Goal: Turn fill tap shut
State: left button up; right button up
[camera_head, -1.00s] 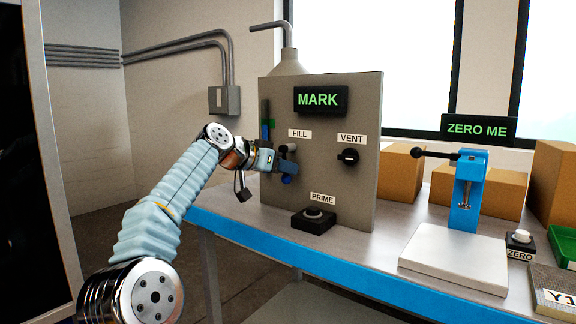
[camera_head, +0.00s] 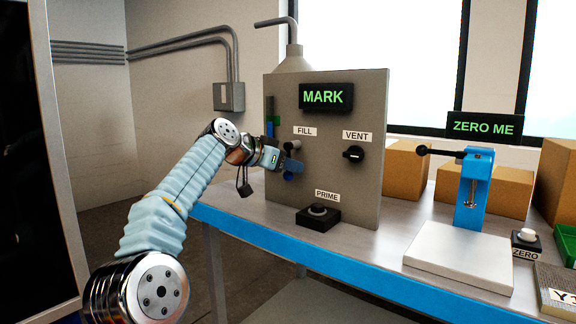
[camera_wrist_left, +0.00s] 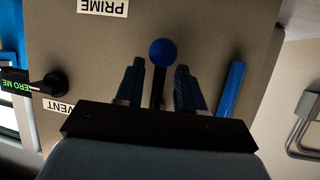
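The fill tap is on the grey panel (camera_head: 330,190), under the FILL label (camera_head: 304,131). Its lever shows a black stem and a blue ball knob (camera_wrist_left: 163,51) in the left wrist view; in the head view it is mostly hidden by my gripper. My left gripper (camera_head: 290,168) is at the tap. In the left wrist view its two dark fingers (camera_wrist_left: 160,85) stand apart, one on each side of the black stem, with visible gaps. The knob lies just beyond the fingertips. My right gripper is not in view.
The black vent knob (camera_head: 353,154) is right of the tap, and the PRIME button (camera_head: 318,211) sits below on the bench. A MARK display (camera_head: 326,96) tops the panel. A blue press stand (camera_head: 474,190) and cardboard boxes (camera_head: 408,166) are farther right.

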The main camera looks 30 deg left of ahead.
pick_arm(q)
jog(key=b+v, duration=0.1)
jog(key=v, duration=1.3)
jog(key=shift+w, duration=0.15)
